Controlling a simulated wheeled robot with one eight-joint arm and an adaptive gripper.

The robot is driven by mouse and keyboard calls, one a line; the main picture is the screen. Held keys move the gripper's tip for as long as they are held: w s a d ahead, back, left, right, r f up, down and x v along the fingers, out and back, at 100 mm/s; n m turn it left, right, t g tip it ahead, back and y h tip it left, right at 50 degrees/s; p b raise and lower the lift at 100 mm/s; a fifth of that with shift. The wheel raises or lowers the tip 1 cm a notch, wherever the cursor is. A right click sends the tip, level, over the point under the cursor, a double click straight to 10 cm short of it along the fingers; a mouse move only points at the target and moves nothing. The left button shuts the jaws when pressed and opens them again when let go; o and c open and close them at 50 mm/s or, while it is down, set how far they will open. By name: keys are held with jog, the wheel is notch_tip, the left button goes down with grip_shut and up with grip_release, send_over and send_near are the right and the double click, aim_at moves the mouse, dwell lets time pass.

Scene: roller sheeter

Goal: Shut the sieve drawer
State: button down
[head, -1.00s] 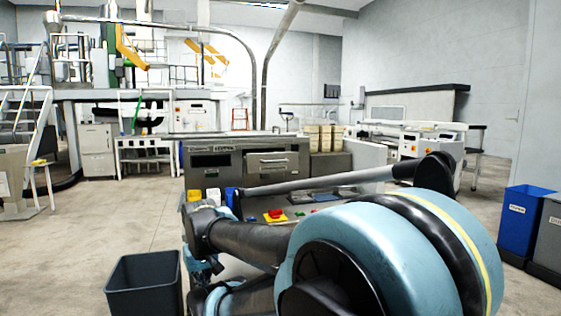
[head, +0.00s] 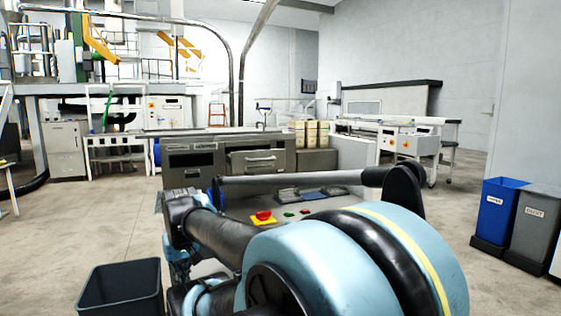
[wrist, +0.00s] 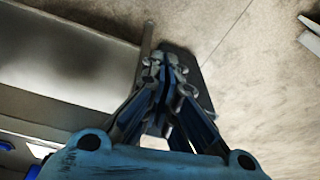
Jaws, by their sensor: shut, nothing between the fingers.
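A drawer front with a bar handle (head: 258,160) is in the right half of the grey metal cabinet (head: 195,178) in the head view. I see no label naming it as the sieve drawer, and how far out it stands is unclear. My gripper (wrist: 165,68) is shut and empty in the wrist view, its fingertips close together. A flat metal surface (wrist: 75,55) with an edge lies to the left of the fingers. Whether the fingers touch it is unclear. In the head view my arm covers the middle foreground, and the fingertips cannot be made out.
A dark open bin (head: 120,290) stands at lower left. A blue bin (head: 497,210) and a grey bin (head: 535,222) stand at right. A red button on a yellow plate (head: 263,217) shows behind my arm. Bare floor (head: 95,220) lies left of the cabinet.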

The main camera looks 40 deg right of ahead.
jog(key=w+d+r+m+t, duration=0.4)
jog(key=w+d+r+m, duration=0.7)
jog(key=w+d+r, duration=0.7)
jog(key=s+d+r+m+t+h, duration=0.1)
jog(key=d+r+m, duration=0.25)
jog(key=d, duration=0.75)
jog(key=s+d+r+m+t+h, duration=0.1)
jog(key=s+d+r+m, duration=0.3)
jog(key=d, duration=0.7)
jog(key=w+d+r+m+t, duration=0.1)
jog(key=d+r+m, duration=0.1)
jog(key=d+r, duration=0.6)
send_near(279, 162)
jog(key=shift+n, duration=0.25)
jog(key=x, duration=0.5)
jog(key=shift+s+f, duration=0.3)
jog(key=shift+f, duration=0.15)
jog(key=shift+w+d, duration=0.1)
jog(key=shift+w, duration=0.6)
